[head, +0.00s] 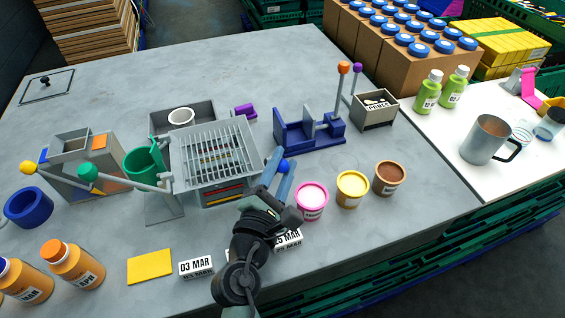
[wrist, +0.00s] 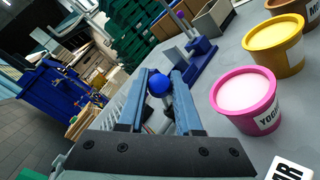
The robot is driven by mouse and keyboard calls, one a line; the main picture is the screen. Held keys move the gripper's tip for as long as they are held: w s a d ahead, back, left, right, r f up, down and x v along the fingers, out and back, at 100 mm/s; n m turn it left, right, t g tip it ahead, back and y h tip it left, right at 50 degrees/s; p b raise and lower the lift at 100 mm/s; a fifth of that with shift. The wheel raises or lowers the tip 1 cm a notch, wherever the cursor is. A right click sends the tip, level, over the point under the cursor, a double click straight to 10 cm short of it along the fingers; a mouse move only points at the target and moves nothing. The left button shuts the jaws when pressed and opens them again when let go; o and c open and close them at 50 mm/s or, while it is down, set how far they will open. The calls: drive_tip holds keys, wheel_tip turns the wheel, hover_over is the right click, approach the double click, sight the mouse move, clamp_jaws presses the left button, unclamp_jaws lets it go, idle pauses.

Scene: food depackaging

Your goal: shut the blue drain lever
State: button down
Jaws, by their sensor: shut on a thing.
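The blue drain lever shows as a round blue knob (head: 284,167) at the right side of the grey rack-topped drain box (head: 222,190) in the head view. In the wrist view the knob (wrist: 159,84) sits between the far ends of my two blue-grey fingers. My gripper (head: 281,163) is shut on this knob, reaching in from the front. The lever's stem and pivot are mostly hidden behind my fingers, so I cannot tell its exact angle.
Pink (head: 312,201), yellow (head: 352,188) and brown (head: 390,178) tubs stand close to the right of my gripper. A blue press (head: 310,132) stands behind it. White date blocks (head: 196,267) lie near the front edge. The table is clear at the back.

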drive_tip(key=shift+w+a+r+g+p, duration=0.15)
drive_tip(key=shift+r+p, duration=0.25)
drive_tip(key=shift+p, duration=0.75)
drive_tip(key=shift+w+d+r+g+p, duration=0.15)
drive_tip(key=shift+r+g+p, duration=0.2)
drive_tip(key=shift+p, duration=0.8)
drive_tip(key=p, duration=0.2)
drive_tip(key=w+r+n+g+p, duration=0.1)
drive_tip(key=p, duration=0.2)
drive_tip(key=shift+a+r, duration=0.15)
drive_tip(key=shift+a, duration=0.15)
drive_tip(key=p, duration=0.3)
drive_tip(key=w+r+n+g+p, duration=0.1)
drive_tip(key=p, duration=0.3)
drive_tip(key=shift+w+a+g+y, duration=0.25)
drive_tip(key=shift+w+g+y, duration=0.05)
drive_tip(key=w+g+p, duration=0.1)
drive_tip(key=p, duration=0.3)
drive_tip(key=shift+w+a+r+n, duration=0.15)
drive_tip(key=shift+w+a+n, duration=0.05)
drive_tip(key=shift+n, duration=0.2)
drive_tip(key=shift+w+a+n+g+p, duration=0.2)
drive_tip(key=shift+w+n+g+p, duration=0.1)
drive_tip(key=shift+w+g+p, duration=0.35)
drive_tip(key=shift+w+a, duration=0.2)
drive_tip(key=shift+w, duration=0.35)
drive_tip(key=shift+w+a, duration=0.2)
drive_tip(key=shift+w, duration=0.35)
